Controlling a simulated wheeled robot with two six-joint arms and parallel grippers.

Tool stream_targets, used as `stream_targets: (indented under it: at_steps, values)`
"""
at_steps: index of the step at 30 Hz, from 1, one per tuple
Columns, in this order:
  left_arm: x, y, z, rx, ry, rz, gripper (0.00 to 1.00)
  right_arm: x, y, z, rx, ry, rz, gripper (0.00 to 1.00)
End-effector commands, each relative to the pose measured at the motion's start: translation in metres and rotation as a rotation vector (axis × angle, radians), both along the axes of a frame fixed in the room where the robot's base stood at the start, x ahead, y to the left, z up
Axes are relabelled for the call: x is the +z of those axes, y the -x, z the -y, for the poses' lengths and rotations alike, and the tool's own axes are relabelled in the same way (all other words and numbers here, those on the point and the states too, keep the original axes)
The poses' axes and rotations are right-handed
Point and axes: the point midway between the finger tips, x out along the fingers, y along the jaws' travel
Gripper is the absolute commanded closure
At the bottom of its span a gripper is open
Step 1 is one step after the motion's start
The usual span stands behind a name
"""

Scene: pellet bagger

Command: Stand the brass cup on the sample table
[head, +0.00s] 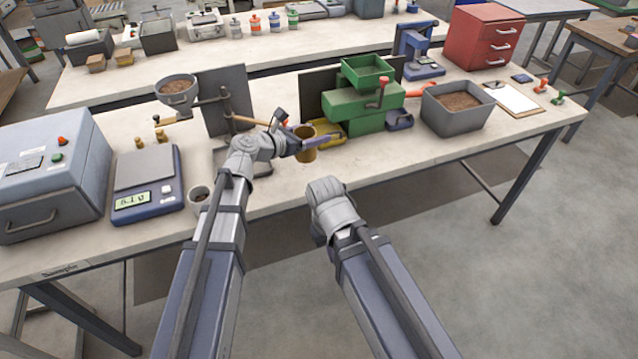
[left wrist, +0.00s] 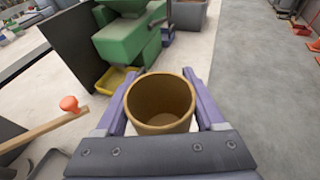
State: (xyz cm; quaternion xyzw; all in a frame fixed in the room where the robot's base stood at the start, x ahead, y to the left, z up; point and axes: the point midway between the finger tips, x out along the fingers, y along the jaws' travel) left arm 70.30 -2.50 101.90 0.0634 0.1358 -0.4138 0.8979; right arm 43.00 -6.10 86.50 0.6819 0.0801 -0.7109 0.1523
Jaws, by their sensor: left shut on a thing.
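The brass cup (head: 306,156) is upright at the front part of the long bench (head: 450,155). My left gripper (head: 306,143) is shut on it. In the left wrist view the cup (left wrist: 160,102) stands between my two purple fingers, its open mouth toward the camera. I see no filling in it. I cannot tell whether its base touches the bench top. My right arm ends in front of the bench edge, and its fingers are hidden behind its wrist. I cannot tell which table is the sample table; a wooden-topped table (head: 608,32) stands at the far right.
The green machine (head: 352,112) with a yellow tray (head: 331,139) is close behind the cup. A grey bin of brown pellets (head: 457,108) stands to its right.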

Motion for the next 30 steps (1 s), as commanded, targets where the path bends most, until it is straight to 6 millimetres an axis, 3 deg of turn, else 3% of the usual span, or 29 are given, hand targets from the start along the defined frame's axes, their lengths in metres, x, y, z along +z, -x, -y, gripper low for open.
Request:
stream_targets:
  at_steps: [5, 15, 23, 30]
  values:
    - [-0.013, 0.000, 0.000, 0.000, 0.000, 0.000, 0.86, -0.013, 0.000, 0.000, 0.000, 0.000, 0.000, 1.00]
    - [-0.061, 0.000, 0.000, 0.000, 0.000, 0.000, 0.86, -0.061, 0.000, 0.000, 0.000, 0.000, 0.000, 1.00]
    - [-0.064, 0.000, 0.000, 0.000, 0.000, 0.000, 0.86, -0.064, 0.000, 0.000, 0.001, 0.000, 0.000, 1.00]
    - [-0.089, 0.000, 0.000, 0.000, 0.000, 0.000, 0.86, -0.089, 0.000, 0.000, 0.001, 0.000, 0.000, 1.00]
